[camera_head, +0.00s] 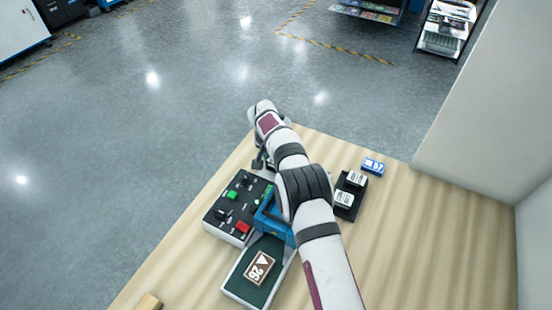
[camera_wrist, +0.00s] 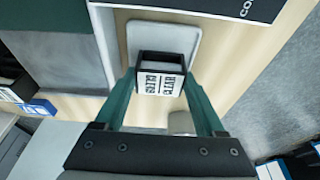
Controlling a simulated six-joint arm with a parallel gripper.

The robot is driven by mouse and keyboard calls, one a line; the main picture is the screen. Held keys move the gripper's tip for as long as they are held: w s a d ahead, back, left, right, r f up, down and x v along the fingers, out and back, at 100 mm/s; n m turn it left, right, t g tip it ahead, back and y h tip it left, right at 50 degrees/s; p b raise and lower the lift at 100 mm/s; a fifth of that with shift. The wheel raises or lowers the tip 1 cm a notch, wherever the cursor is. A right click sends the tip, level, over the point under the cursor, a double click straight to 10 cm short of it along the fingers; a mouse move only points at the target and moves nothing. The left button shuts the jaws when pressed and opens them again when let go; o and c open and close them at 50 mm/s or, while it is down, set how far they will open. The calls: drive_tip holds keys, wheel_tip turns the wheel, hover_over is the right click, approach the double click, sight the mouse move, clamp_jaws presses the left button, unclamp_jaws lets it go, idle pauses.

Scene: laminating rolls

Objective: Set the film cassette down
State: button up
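The film cassette (camera_wrist: 160,75), a small black case with a white printed label, sits between the green fingertips of my gripper (camera_wrist: 161,85) in the wrist view. The fingers are closed against its two sides. Behind it is a light grey pad with rounded corners (camera_wrist: 190,38); I cannot tell whether the cassette touches it. In the head view my gripper (camera_head: 258,160) is at the far edge of the table, beyond the control panel, and the cassette is hidden there.
The control panel (camera_head: 222,213) with green and red buttons stands left of my arm. A blue machine (camera_head: 273,224) and a dark green tray with a brown "26" block (camera_head: 259,268) are nearer. Right of the arm are a black rack with white-labelled cassettes (camera_head: 344,199) and a blue box (camera_head: 372,166).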

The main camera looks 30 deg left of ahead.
drive_tip(key=o, duration=0.4)
drive_tip(key=v, duration=1.2)
drive_tip(key=s+d+r+m+g, duration=0.1)
drive_tip(key=s+d+r, duration=0.1)
drive_tip(key=d+r, duration=0.35)
drive_tip(key=s+d+r+m, duration=0.1)
drive_tip(key=s+d+r, duration=0.15)
drive_tip(key=d, duration=0.65)
drive_tip(key=s+d+r+m+g, duration=0.1)
drive_tip(key=s+d+r, duration=0.2)
drive_tip(key=d, duration=0.4)
drive_tip(key=s+d+f+m, duration=0.1)
drive_tip(key=s+d, duration=0.3)
drive_tip(key=s, duration=0.4)
drive_tip(key=s+d+f+g+y, duration=0.1)
drive_tip(key=s+d, duration=0.3)
drive_tip(key=s, duration=0.4)
drive_tip(key=s+d+m, duration=0.1)
drive_tip(key=s+d, duration=0.3)
drive_tip(key=s, duration=0.4)
drive_tip(key=shift+s+f+m+y, duration=0.2)
drive_tip(key=shift+f+m+y, duration=0.1)
drive_tip(key=shift+f+y, duration=0.1)
